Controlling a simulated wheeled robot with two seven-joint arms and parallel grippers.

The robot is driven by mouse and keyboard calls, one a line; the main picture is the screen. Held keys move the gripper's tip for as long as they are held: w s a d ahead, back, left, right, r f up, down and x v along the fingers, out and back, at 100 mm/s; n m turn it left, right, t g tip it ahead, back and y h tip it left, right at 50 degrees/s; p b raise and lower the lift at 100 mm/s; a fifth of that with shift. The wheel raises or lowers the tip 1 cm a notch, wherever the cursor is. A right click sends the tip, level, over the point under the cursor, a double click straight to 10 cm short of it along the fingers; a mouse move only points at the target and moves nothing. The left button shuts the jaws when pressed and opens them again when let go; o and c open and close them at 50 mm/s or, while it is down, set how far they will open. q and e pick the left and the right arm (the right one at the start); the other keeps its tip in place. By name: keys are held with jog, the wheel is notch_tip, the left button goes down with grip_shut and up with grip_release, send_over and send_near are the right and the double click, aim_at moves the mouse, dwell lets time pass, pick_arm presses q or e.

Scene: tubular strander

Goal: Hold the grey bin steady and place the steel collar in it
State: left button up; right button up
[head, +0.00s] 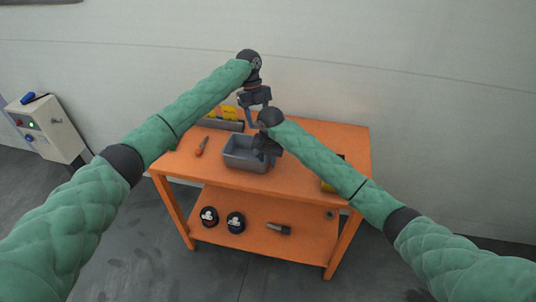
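The grey bin (238,162) stands upright on the orange table's top, left of its middle. My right gripper (265,156) points down at the bin's right end and covers part of its rim. Its fingers are small and dark, and I cannot tell whether they are open or shut on the rim. My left gripper (249,116) points down above the back of the table, behind the bin. Its finger gap is too small to judge. A small grey round piece (330,214) on the lower shelf's right side may be the steel collar, but it is too small to be sure.
The orange table (310,178) has bare room right of the bin. An orange-handled tool (202,146) lies left of the bin; a grey holder with yellow items (222,124) stands behind. A yellow object (328,186) is partly hidden by my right arm. Black spools (235,222) sit below.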

jog(key=shift+f, duration=0.3)
grip_shut()
pick_arm(q)
jog(key=shift+f, duration=4.6)
jog(key=shift+s+a+f, duration=0.1)
jog(key=shift+s+f, duration=0.05)
jog(key=shift+f, duration=1.4)
pick_arm(e)
jog(key=shift+s+a, duration=0.1)
jog(key=shift+s, duration=0.1)
pick_arm(q)
jog(key=o, duration=1.2)
pick_arm(e)
jog(key=shift+s+a, duration=0.1)
